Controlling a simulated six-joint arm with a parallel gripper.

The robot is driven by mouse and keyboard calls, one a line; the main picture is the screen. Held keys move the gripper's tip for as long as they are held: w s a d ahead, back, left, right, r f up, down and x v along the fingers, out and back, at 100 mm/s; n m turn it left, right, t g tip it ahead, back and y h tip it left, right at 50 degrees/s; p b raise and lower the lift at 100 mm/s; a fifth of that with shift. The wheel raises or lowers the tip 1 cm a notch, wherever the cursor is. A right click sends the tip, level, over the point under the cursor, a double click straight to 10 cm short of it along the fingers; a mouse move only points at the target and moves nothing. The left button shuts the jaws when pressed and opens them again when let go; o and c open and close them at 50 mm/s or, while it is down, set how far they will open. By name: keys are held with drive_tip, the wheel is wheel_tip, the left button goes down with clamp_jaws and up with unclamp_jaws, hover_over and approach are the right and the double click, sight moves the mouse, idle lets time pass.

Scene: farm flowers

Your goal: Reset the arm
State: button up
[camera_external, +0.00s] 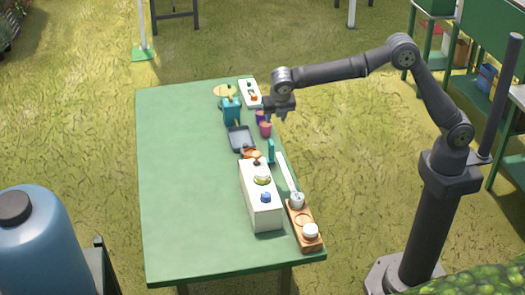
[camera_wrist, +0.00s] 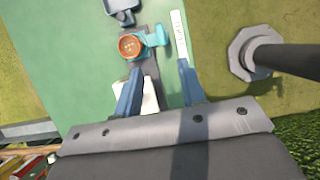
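My gripper (camera_external: 282,114) hangs over the right edge of the green table (camera_external: 180,185), toward its far end. In the wrist view its two fingers (camera_wrist: 158,78) stand apart with nothing held between them. The arm reaches left from its base with the elbow raised. Below and beside the gripper in the external view are a pink cup (camera_external: 265,129) and a purple item, partly hidden. In the wrist view a round orange-brown item (camera_wrist: 130,46) and a teal item (camera_wrist: 158,37) lie beyond the fingertips.
A white box (camera_external: 260,205) with small items on top and a wooden tray (camera_external: 304,230) with white pots stand near the front right. A teal container (camera_external: 232,111), dark tray (camera_external: 241,138) and white tray (camera_external: 249,92) stand farther back. The table's left half is clear.

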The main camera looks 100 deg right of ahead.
sight(271, 141)
drive_tip(key=shift+v, duration=0.95)
drive_tip(key=shift+f, duration=0.1)
drive_tip(key=x, duration=1.7)
drive_tip(key=shift+f, duration=0.2)
drive_tip(key=shift+a+r, duration=0.1)
